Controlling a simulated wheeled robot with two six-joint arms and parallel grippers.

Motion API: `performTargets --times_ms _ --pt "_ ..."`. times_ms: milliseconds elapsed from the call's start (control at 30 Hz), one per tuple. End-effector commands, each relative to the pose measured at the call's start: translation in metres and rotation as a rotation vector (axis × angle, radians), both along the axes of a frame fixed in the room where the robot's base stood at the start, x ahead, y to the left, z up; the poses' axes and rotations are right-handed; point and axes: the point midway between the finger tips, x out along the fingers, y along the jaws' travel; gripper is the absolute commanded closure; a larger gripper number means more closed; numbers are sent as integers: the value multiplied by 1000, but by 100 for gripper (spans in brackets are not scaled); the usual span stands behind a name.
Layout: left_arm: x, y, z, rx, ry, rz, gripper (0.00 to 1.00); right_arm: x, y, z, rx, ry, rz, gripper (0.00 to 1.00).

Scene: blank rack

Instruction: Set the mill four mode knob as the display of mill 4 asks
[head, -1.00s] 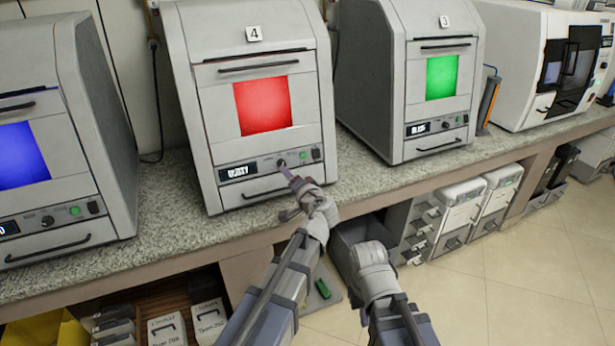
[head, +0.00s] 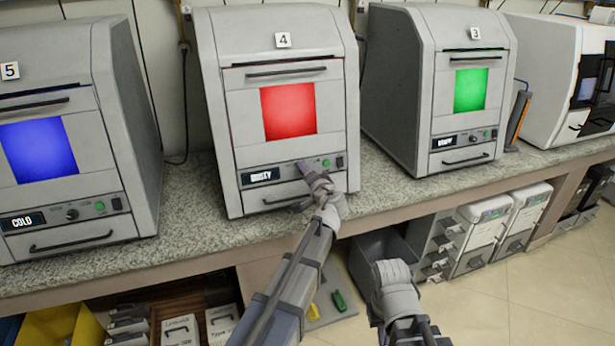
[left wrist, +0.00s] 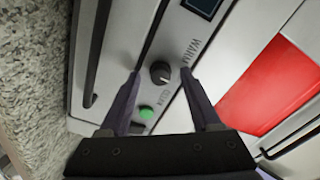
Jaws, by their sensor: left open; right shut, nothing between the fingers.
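Mill 4 (head: 345,95) is a grey box with a red window (head: 288,111) and a lit display (head: 260,176) that seems to read "DUSTY". Its mode knob is hidden behind my left gripper (head: 306,168) in the head view. In the left wrist view the dark round knob (left wrist: 160,72) with a pale pointer mark lies between the two fingertips of my open left gripper (left wrist: 160,76). I cannot tell whether the fingers touch it. My right gripper (head: 389,270) is shut and empty, low in front of the counter.
A green button (left wrist: 146,112) sits close to the knob. Mill 5 (head: 130,130), showing "COLD", stands left, and mill 3 (head: 400,80) right, on the speckled counter (head: 190,215). Bins and boxes (head: 480,235) fill the space below. A cable hangs between mills 5 and 4.

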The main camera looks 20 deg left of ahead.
Motion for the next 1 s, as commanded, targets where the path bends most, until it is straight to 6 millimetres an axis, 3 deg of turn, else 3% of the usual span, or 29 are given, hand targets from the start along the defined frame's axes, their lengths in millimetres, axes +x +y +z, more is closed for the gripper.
performTargets --times_ms 200,767,1000 --pt "0 0 0 0 0 0 38 0 0 0 0 0 0 100" --pt "0 0 0 -1 -1 0 100 0 0 0 0 0 0 100" --pt "-1 0 0 -1 1 0 100 0 0 0 0 0 0 100"
